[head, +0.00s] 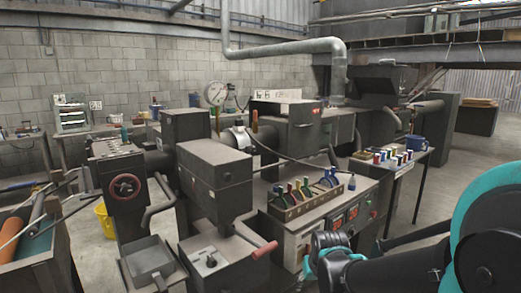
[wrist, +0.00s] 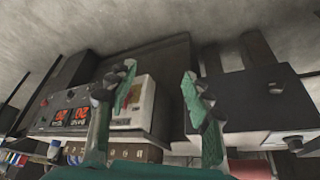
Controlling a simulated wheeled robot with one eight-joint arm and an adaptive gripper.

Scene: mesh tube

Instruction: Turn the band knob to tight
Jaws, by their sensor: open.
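My gripper (wrist: 158,82) is open in the wrist view, its two green fingers apart with nothing between them. A small dark knob (wrist: 275,88) sits on a dark box to the right of the fingers, apart from them. In the head view a small black knob (head: 211,262) stands on a light plate on top of a grey box, left of my arm. A red-rimmed round dial or handwheel (head: 125,187) is on the machine's left block. I cannot read any label telling which is the band knob. In the head view my arm's end is at lower right, its fingers unclear.
A red-handled lever (head: 265,249) sticks out beside the grey box. A wooden rack of coloured-handled tools (head: 308,196) stands on the bench behind. Red digital displays (head: 345,217) are on the bench front. A yellow bucket (head: 104,220) and a bin (head: 30,250) are at left.

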